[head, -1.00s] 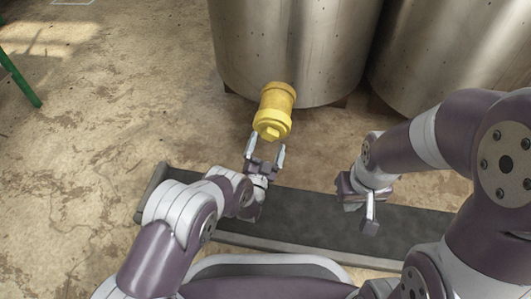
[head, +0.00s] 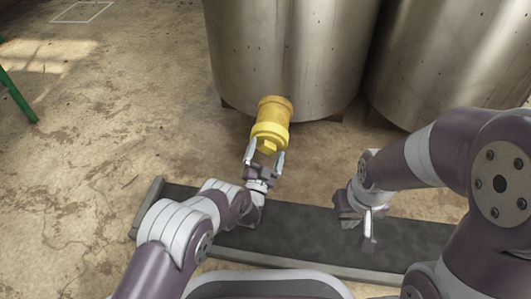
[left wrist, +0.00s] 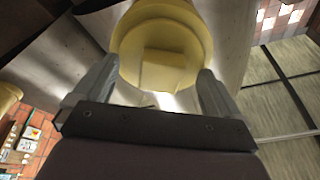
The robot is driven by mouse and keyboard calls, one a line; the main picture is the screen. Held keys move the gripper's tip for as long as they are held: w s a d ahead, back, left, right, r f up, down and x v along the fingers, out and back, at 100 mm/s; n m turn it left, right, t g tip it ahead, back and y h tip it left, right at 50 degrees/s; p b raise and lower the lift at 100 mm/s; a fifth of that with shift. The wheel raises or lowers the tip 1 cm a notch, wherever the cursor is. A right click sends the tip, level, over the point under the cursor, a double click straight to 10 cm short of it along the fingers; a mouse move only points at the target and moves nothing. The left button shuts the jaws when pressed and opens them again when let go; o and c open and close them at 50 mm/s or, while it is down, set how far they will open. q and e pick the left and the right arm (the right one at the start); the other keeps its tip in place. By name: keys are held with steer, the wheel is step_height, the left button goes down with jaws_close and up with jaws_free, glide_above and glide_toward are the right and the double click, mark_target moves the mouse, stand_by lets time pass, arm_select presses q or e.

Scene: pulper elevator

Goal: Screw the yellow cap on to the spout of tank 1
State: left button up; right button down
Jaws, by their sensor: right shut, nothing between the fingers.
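The yellow spout (head: 274,110) sticks out low from the left steel tank (head: 285,50). The yellow cap (head: 268,138), with a square knob, sits at the spout's near end; whether it is threaded on cannot be told. My left gripper (head: 265,152) is open, its fingers on either side of the cap's knob end. In the left wrist view the cap (left wrist: 165,65) lies between and beyond the two fingertips (left wrist: 158,85); contact is not clear. My right gripper (head: 367,232) is shut and empty, to the right over the dark platform.
A second steel tank (head: 445,60) stands to the right. A dark low platform (head: 300,225) with a pale edge runs below both arms. A green post (head: 18,95) is at the far left. The concrete floor (head: 130,110) to the left is clear.

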arm_select(q)
steer(key=shift+w+r, duration=0.75)
steer(key=shift+w, duration=0.2)
steer(key=shift+c, duration=1)
steer(key=m, duration=0.3)
steer(key=shift+r+m+p, duration=0.1)
steer(key=shift+m+p, duration=0.2)
steer(key=shift+p, duration=0.05)
steer(key=shift+o, duration=0.2)
steer(key=m+g+p, duration=0.1)
steer(key=m, duration=0.5)
steer(key=shift+w+r+h, duration=0.1)
steer(key=shift+h, duration=0.3)
steer(key=m+g+p, duration=0.1)
steer(key=m, duration=0.7)
steer(key=shift+m+y, duration=0.3)
steer(key=shift+y, duration=0.1)
steer(key=o, duration=0.7)
steer(key=shift+s+p, duration=0.3)
steer(key=shift+p, duration=0.2)
steer(key=shift+s+f+g+p, duration=0.3)
steer(key=shift+s+f+p, duration=0.15)
steer(key=shift+s+p, duration=0.15)
steer(key=shift+s+f+p, duration=0.35)
steer(key=shift+s, duration=0.55)
steer(key=shift+s+a+f, duration=0.2)
steer(key=shift+s, duration=0.3)
